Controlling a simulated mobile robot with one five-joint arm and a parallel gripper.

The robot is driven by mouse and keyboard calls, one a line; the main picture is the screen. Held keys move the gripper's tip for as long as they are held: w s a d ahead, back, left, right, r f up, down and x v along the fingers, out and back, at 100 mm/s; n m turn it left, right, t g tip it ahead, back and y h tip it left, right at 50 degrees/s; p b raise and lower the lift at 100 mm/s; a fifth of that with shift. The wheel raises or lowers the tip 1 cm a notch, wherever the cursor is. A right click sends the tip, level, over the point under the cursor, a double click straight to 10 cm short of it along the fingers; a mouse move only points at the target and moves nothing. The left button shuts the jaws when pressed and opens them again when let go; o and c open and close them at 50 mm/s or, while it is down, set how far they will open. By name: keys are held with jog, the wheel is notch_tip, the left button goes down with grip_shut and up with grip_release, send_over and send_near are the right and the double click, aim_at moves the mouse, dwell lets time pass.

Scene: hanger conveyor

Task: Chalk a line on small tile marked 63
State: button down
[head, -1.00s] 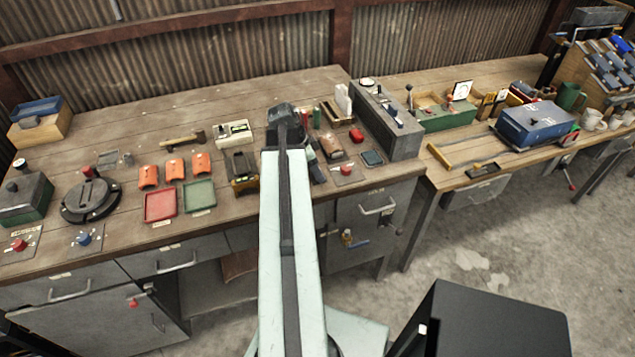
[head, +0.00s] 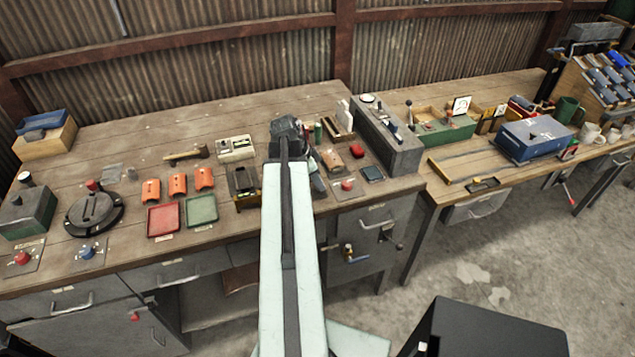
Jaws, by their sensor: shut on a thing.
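My gripper (head: 287,132) is over the back bench, seen from behind at the end of my pale arm. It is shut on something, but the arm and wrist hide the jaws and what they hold. No chalk can be made out. Three small orange tile-like pieces (head: 177,184) lie in a row left of my gripper. No number 63 is readable on them or anywhere else.
A red tray (head: 163,220) and a green tray (head: 202,210) lie in front of the orange pieces. A round dark device (head: 93,213) stands at left. A grey box (head: 392,150) stands right of my gripper.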

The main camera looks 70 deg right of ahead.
notch_tip(320, 180, up, 9)
jog(key=p, duration=0.7)
jog(key=shift+p, duration=0.35)
jog(key=shift+f, duration=0.1)
jog(key=shift+w, duration=0.1)
